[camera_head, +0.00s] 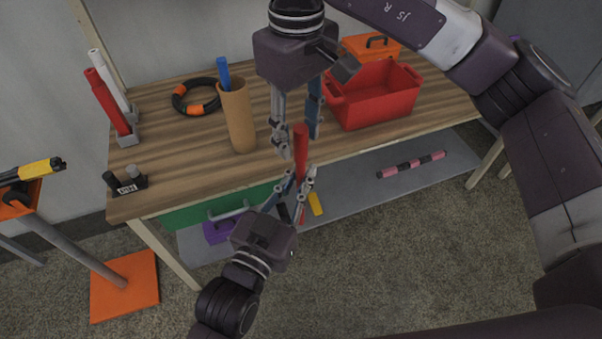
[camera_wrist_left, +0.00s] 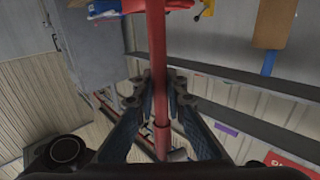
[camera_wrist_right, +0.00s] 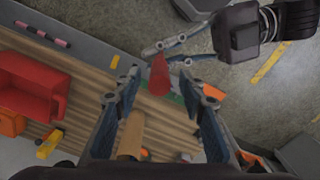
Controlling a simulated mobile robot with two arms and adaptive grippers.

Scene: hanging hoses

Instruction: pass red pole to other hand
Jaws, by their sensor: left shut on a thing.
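The red pole (camera_head: 301,152) stands roughly upright in front of the table's front edge in the head view. My left gripper (camera_head: 299,179) is shut on it from below. In the left wrist view the red pole (camera_wrist_left: 156,45) runs between the left fingers. My right gripper (camera_head: 298,143) is above, pointing down, with its fingers open on either side of the pole's upper end. In the right wrist view the pole's end (camera_wrist_right: 159,78) lies between the spread fingertips, with gaps visible on both sides. The pole's lower part is partly hidden by the left fingers.
The wooden table (camera_head: 185,140) carries a brown tube (camera_head: 238,120) with a blue rod, a red bin (camera_head: 375,103), a black-orange ring (camera_head: 195,97), and another red cylinder (camera_head: 107,102) beside a white one. A lower shelf (camera_head: 350,185) holds a pink-black rod (camera_head: 411,165).

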